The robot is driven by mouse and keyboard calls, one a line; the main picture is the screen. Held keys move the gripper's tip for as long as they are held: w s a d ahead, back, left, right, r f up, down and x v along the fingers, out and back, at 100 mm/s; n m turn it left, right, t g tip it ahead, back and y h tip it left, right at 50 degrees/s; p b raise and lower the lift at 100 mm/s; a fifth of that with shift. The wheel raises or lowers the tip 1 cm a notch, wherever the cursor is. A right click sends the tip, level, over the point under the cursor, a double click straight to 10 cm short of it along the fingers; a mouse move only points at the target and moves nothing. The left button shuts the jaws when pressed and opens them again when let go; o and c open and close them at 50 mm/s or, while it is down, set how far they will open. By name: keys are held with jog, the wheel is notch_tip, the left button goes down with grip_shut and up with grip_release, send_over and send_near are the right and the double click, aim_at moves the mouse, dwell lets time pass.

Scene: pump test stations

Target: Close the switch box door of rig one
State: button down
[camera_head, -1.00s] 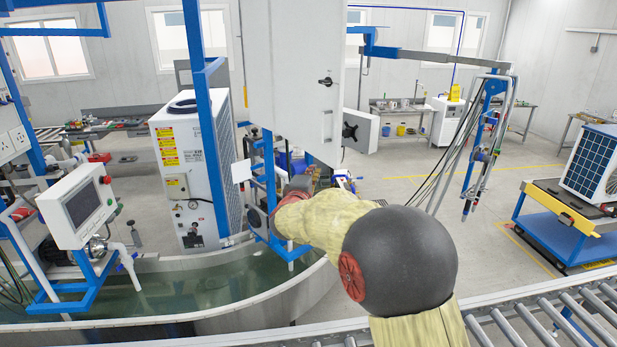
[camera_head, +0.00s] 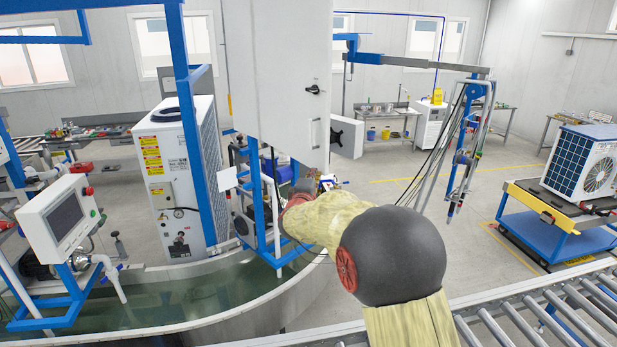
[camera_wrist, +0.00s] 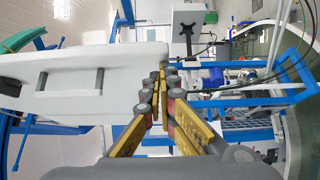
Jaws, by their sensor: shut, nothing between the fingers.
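The light grey switch box (camera_head: 275,65) hangs at the top centre of the head view, its top cut off. A black handle (camera_head: 315,89) sits on its broad face, near the right edge. I cannot tell how far the door stands open. In the wrist view a pale panel (camera_wrist: 120,60) fills the left, with a dark handle (camera_wrist: 38,83) and a grey bar (camera_wrist: 99,80) on it. My gripper (camera_wrist: 163,68) is shut and empty, its yellow fingers together at the panel's right edge in the picture. I cannot tell if they touch. In the head view the fingers are hidden.
A blue post (camera_head: 197,120) stands left of the box. A small screen panel (camera_head: 347,137) is just right of it. Below is a curved water tank (camera_head: 190,300). A roller conveyor (camera_head: 530,310) runs at front right.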

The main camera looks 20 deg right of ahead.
jog(key=w+d+n+t+y+b, duration=0.15)
jog(key=w+d+b, duration=0.3)
jog(key=d, duration=1.05)
jog(key=w+d+p, duration=0.7)
jog(key=w+d, duration=0.7)
jog(key=w, duration=0.2)
jog(key=shift+d+y, duration=0.35)
jog(key=shift+d, duration=0.05)
jog(key=shift+f+b, duration=0.15)
jog(key=shift+b, duration=0.15)
